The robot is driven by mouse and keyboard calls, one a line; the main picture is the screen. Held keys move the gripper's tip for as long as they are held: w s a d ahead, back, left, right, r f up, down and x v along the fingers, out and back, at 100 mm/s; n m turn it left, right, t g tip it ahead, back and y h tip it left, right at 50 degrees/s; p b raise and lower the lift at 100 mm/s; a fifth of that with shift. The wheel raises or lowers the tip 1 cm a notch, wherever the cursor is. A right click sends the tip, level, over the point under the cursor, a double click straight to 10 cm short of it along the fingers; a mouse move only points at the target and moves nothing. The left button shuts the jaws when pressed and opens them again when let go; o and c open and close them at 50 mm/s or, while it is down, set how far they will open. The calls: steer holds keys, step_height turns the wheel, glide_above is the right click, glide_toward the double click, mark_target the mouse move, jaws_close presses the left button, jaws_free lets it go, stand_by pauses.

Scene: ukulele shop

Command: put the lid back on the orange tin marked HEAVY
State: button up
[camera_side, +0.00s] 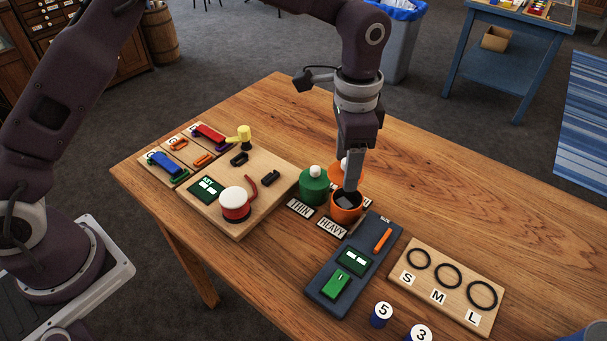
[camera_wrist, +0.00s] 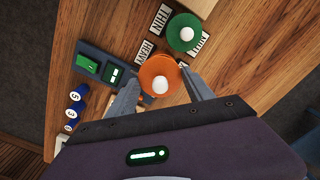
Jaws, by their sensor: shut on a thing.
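The orange tin (camera_side: 346,213) stands on the wooden table behind the HEAVY label (camera_side: 332,228). It is open at the top, with something dark inside. Its orange lid (camera_side: 336,173), with a white knob, is held above the tin, partly hidden by a finger in the side view. My gripper (camera_side: 351,172) points down and is shut on the lid. In the wrist view the lid (camera_wrist: 157,76) sits between the two fingers and covers most of the tin. Whether the lid touches the tin's rim is hard to tell, but the tin's mouth shows in the side view.
A green tin (camera_side: 313,190) with its lid on stands close left, by the THIN label (camera_side: 300,208). A wooden board (camera_side: 266,205) with a red-and-white item is farther left. A dark tray (camera_side: 323,279) and a ring board (camera_side: 455,303) lie in front and right. The table's back right is clear.

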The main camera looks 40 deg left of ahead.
steer(key=shift+w+d, duration=0.3)
steer(key=shift+w, duration=0.05)
steer(key=shift+w+d+f, duration=0.1)
steer(key=shift+f, duration=3.05)
steer(key=shift+f, duration=0.15)
steer(key=o, duration=1.7)
steer(key=shift+r, duration=3.55)
jaws_close()
